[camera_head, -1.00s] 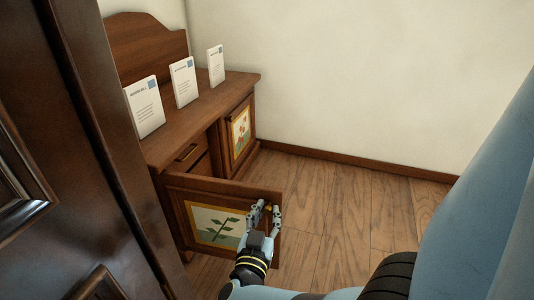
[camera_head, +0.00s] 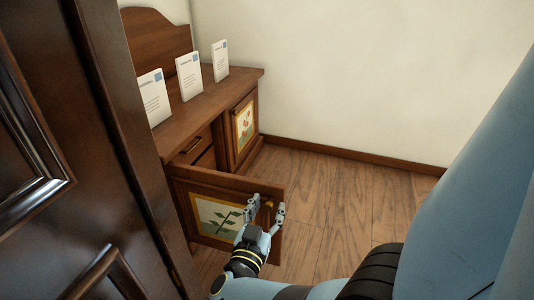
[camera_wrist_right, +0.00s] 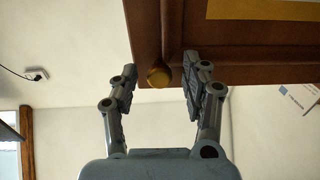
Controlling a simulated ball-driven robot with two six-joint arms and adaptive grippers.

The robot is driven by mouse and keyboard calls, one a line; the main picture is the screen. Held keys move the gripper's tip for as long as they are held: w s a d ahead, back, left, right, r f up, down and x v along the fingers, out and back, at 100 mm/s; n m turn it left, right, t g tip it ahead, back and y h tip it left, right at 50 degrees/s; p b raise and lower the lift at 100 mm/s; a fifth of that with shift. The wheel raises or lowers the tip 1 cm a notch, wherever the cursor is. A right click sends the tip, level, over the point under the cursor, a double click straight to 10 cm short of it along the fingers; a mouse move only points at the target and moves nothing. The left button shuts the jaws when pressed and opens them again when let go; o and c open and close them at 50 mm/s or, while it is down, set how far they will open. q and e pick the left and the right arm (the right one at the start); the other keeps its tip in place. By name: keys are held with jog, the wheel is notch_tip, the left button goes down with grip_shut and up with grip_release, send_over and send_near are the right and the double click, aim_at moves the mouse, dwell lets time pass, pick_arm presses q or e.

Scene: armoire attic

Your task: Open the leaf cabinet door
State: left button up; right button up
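The leaf cabinet door (camera_head: 228,184) stands swung out from the wooden cabinet, with a green leaf picture (camera_head: 213,217) on its panel. My right gripper (camera_head: 267,204) is at the door's free right edge. In the right wrist view, the round brass knob (camera_wrist_right: 159,76) sits on the door's wood (camera_wrist_right: 225,62), between the two spread fingers of my right gripper (camera_wrist_right: 160,82). Gaps show on both sides of the knob, so the fingers are not closed on it. My left gripper is not in view.
The cabinet (camera_head: 215,102) carries three white cards, one of them here (camera_head: 189,77). Another cabinet door with a flower picture (camera_head: 244,123) is closed. A dark armoire panel (camera_head: 70,150) fills the left side. Wooden floor (camera_head: 340,205) is clear to the right.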

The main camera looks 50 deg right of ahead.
notch_tip(320, 180, up, 10)
dwell(0.8)
jog(key=shift+s+f, duration=0.1)
dwell(0.3)
